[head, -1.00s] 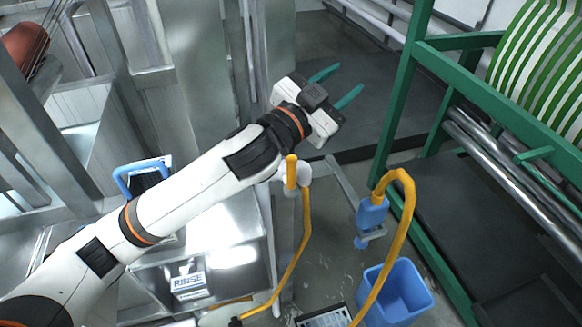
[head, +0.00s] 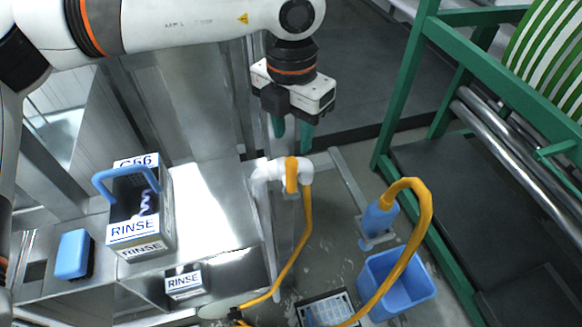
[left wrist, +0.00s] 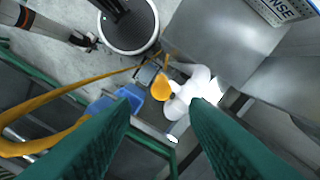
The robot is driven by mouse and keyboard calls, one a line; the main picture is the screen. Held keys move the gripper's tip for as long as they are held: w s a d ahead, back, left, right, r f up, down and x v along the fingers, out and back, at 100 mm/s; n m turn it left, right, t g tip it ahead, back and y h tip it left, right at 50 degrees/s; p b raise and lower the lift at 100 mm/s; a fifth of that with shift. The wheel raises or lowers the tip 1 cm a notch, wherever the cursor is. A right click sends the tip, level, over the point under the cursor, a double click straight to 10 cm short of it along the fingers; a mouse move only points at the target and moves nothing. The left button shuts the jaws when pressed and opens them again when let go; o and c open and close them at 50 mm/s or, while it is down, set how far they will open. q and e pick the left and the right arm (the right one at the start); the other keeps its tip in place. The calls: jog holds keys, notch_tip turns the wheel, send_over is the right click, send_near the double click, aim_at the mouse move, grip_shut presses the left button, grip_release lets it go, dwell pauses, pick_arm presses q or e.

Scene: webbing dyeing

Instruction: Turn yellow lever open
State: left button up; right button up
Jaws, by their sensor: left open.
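The yellow lever (head: 291,175) sits upright on a white pipe valve (head: 268,171) at the end of the metal sink. In the left wrist view the lever (left wrist: 160,87) shows beside the white pipe (left wrist: 192,92), between and beyond my fingers. My left gripper (head: 292,133) points down with its green fingers open and empty. It is above and behind the lever in the head view, apart from it. In the left wrist view the open fingers (left wrist: 162,112) frame the valve. My right gripper does not show.
A yellow hose (head: 295,255) hangs below the valve. A thicker yellow hose (head: 408,262) runs from a blue nozzle (head: 378,218) past a blue bucket (head: 408,293). A green frame (head: 405,95) stands right. RINSE-labelled boxes (head: 140,232) stand left on the sink.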

aim_at(291, 177)
pick_arm(q)
jog(key=shift+a+f, duration=0.15)
jog(key=shift+a, duration=0.05)
notch_tip(291, 177, down, 11)
jog(key=p, duration=0.4)
jog(key=shift+s+d, duration=0.1)
jog(key=shift+f, duration=0.25)
jog(key=shift+c, duration=0.4)
grip_shut()
